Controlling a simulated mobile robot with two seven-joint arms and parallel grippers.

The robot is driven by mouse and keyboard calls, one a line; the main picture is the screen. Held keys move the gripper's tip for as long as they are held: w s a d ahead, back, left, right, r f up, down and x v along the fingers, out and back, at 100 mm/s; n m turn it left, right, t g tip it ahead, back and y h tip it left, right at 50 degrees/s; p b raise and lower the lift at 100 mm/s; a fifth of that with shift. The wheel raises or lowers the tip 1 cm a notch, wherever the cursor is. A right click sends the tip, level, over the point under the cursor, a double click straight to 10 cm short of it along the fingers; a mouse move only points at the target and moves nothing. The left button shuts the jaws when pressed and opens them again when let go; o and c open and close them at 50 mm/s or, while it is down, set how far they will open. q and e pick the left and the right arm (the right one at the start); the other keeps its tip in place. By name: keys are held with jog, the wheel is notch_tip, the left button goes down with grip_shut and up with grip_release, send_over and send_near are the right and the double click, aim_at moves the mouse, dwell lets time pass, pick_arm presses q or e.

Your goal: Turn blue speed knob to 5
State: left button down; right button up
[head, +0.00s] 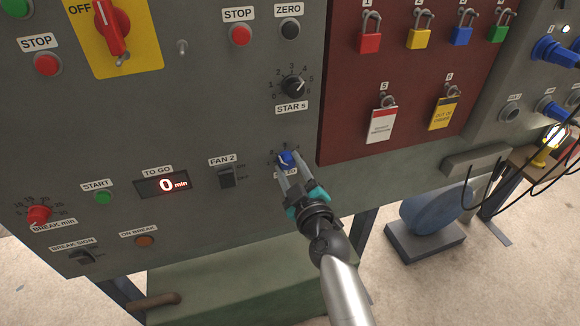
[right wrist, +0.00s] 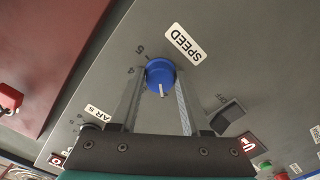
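The blue speed knob (head: 286,158) sits low on the grey panel, right of the FAN 2 switch. In the right wrist view the knob (right wrist: 160,74) is between my fingertips. Its white pointer points down in that view, away from the printed 5 (right wrist: 140,50) and 4 (right wrist: 130,71) at its left. The SPEED label (right wrist: 185,43) is beside it, and my gripper partly covers the label in the head view. My right gripper (head: 289,166) has one finger on each side of the knob, seemingly touching both sides. My left gripper is not in view.
The STAR s knob (head: 293,87) is just above, and the FAN 2 switch (head: 226,176) is close on the left. A dark red board (head: 345,110) with several padlocks is at the upper right. A TO GO display (head: 163,185) reads 0 min.

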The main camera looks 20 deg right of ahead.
grip_shut()
